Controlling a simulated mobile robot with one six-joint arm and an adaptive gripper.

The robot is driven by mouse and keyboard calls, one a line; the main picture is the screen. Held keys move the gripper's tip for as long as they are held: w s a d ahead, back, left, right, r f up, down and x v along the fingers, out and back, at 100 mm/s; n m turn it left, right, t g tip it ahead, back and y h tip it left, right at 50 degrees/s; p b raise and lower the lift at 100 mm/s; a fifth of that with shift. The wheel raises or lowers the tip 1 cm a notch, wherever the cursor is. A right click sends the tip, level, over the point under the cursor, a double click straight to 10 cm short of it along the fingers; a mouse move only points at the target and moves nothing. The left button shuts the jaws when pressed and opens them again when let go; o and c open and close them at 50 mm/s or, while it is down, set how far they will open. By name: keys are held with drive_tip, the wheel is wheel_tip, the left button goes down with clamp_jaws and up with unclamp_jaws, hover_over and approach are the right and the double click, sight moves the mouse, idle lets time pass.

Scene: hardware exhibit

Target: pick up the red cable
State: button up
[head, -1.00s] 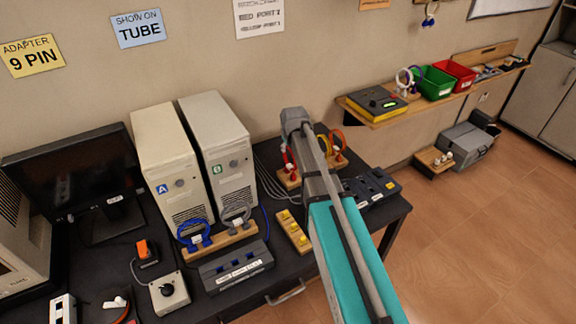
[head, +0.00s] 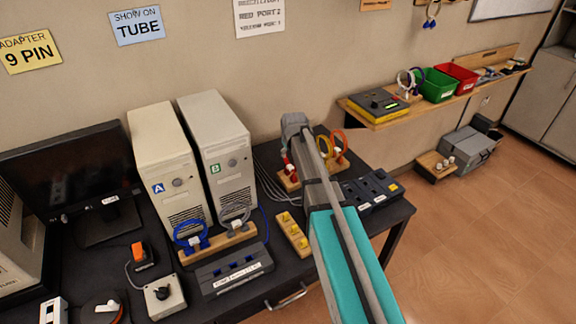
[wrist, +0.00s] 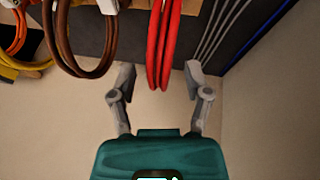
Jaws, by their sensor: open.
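The red cable (wrist: 154,60) hangs as a loop in the wrist view, in the gap between the two fingers of my gripper (wrist: 160,76). The fingers are open, one on each side of the cable, with clear space to both. In the head view a little red of the cable (head: 286,160) shows beside my arm, at the wooden rack (head: 287,184). My arm hides most of it and the fingers there.
A brown cable (wrist: 54,50) hangs close left of the gripper in the wrist view, with orange and yellow cables farther left. Grey cables (wrist: 217,35) lie to the right. Two computer towers (head: 170,155) stand left of my arm on the black table.

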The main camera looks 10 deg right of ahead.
clamp_jaws()
idle(0.3)
drive_tip(key=shift+r, duration=0.1)
idle(0.4)
wheel_tip(320, 180, up, 3)
drive_tip(key=p, duration=0.3)
drive_tip(key=s+d+r+p, duration=0.6)
drive_tip(key=s+r+p, duration=0.3)
drive_tip(key=s, duration=0.3)
drive_tip(key=shift+s+r+p, duration=0.3)
drive_tip(key=shift+r+p, duration=0.1)
drive_tip(key=shift+p, duration=0.1)
drive_tip(key=shift+d, duration=0.1)
